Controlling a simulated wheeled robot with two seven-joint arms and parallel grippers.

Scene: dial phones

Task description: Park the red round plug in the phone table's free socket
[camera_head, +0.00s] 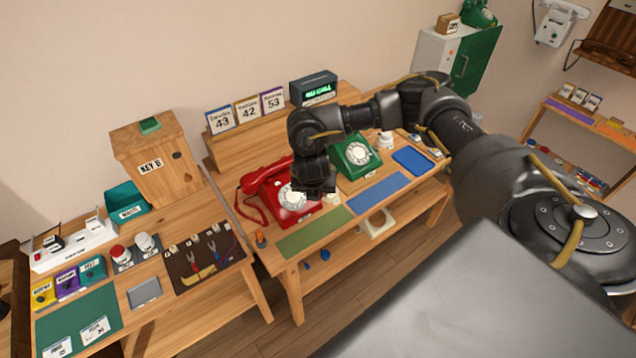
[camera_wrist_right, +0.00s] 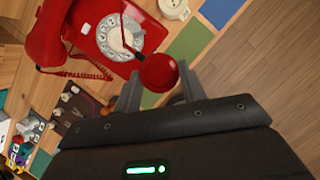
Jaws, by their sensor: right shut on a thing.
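The red round plug (camera_wrist_right: 160,72) is between the fingers of my right gripper (camera_wrist_right: 160,90) in the right wrist view, with a dark cord or prong running from it toward the red phone. In the head view my right gripper (camera_head: 316,188) is over the phone table (camera_head: 285,260), in front of the red dial phone (camera_head: 275,193); the plug is hidden there. The red phone also shows in the wrist view (camera_wrist_right: 92,42). A round white fitting (camera_wrist_right: 174,8) sits beside it on the table; I cannot tell whether it is a free socket. My left gripper is not in view.
A green dial phone (camera_head: 355,158) stands right of the red one. Green (camera_head: 314,232) and blue (camera_head: 376,192) mats lie along the front. The left table holds a white strip (camera_head: 72,246), a wooden KEY B box (camera_head: 155,165) and a red round piece (camera_head: 118,253).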

